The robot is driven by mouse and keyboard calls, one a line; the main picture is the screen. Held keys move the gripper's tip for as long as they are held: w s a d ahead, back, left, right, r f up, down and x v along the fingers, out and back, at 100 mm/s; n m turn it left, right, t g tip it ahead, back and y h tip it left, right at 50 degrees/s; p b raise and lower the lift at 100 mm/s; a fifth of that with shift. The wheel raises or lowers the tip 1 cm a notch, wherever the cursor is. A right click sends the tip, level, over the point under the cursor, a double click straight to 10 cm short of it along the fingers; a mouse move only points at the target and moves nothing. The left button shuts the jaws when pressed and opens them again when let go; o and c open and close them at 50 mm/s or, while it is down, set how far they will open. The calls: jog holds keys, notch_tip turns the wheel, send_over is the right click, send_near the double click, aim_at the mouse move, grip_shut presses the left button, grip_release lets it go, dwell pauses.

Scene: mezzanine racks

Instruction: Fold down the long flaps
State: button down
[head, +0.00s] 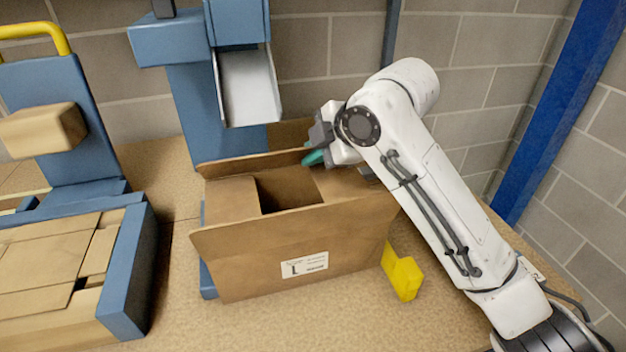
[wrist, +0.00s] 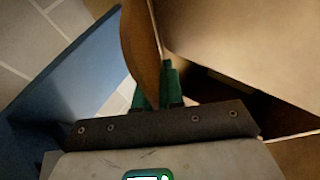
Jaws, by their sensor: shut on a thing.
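An open cardboard box (head: 255,263) with a label reading L on its front stands on the bench. Its left short flap (head: 232,198) and right short flap (head: 340,184) lie folded inward, with a dark gap between them. The near long flap (head: 215,242) flares outward along the front. The far long flap (head: 235,165) stands up along the back edge. My gripper (head: 314,157) is at the right part of the far flap, its teal fingers shut on it. In the wrist view, the green fingers (wrist: 158,88) pinch the flap's brown edge (wrist: 140,45).
A blue post with a metal chute (head: 248,88) stands close behind the box. A yellow stop (head: 403,273) is at its right. A blue-framed station (head: 130,270) with flat cardboard is at the left. A brick wall and a blue upright (head: 548,120) bound the right side.

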jog(key=shift+s+f+n+t+y+b, duration=0.3)
jog(key=shift+s+f+t+y+b, duration=0.15)
jog(key=shift+t+b, duration=0.65)
jog(key=shift+d, duration=0.1)
jog(key=c, duration=1.3)
grip_release()
jog(key=shift+c, duration=0.2)
